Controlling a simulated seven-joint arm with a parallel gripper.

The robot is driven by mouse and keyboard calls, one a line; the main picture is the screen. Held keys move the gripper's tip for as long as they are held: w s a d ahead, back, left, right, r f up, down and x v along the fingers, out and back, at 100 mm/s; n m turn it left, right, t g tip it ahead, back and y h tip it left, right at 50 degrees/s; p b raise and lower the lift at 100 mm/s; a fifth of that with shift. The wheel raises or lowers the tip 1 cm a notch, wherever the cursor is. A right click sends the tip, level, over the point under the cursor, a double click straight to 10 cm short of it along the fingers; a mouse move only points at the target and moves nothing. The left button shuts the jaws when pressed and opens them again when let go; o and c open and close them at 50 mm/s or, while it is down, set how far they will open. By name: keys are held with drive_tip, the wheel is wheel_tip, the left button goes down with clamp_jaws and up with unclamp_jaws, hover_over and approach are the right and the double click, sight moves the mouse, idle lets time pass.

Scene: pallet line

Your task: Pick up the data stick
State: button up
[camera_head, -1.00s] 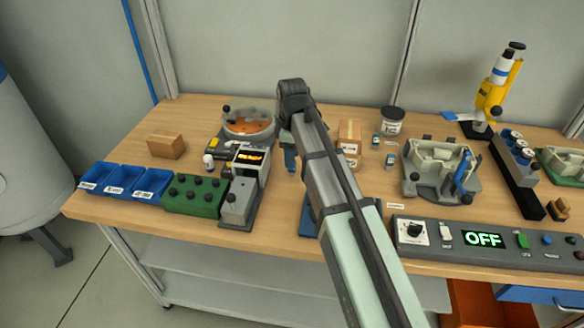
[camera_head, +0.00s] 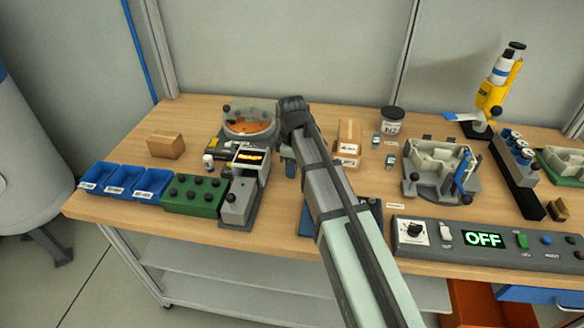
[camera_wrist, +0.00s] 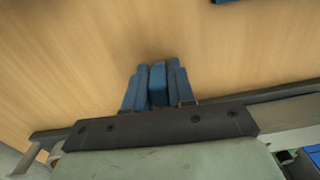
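My gripper (camera_wrist: 158,85) has two blue fingers pointing away from the wrist camera. A slim, brighter blue piece (camera_wrist: 158,82) sits between them and touches both. It looks like the data stick, though no label or connector shows. The gripper appears shut on it, above bare wood. In the head view my gripper (camera_head: 290,166) hangs just right of the grey device with a lit orange display (camera_head: 248,156). The held piece cannot be told from the fingers there.
Cardboard boxes (camera_head: 348,132) and a grey fixture (camera_head: 438,170) stand to the right. Blue bins (camera_head: 112,180) and a green block (camera_head: 193,195) are at left. The control panel (camera_head: 480,239) reads OFF. A dark blue pad (camera_head: 368,205) is partly hidden by my arm.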

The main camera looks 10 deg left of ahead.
clamp_jaws()
drive_tip(key=shift+r, duration=0.1)
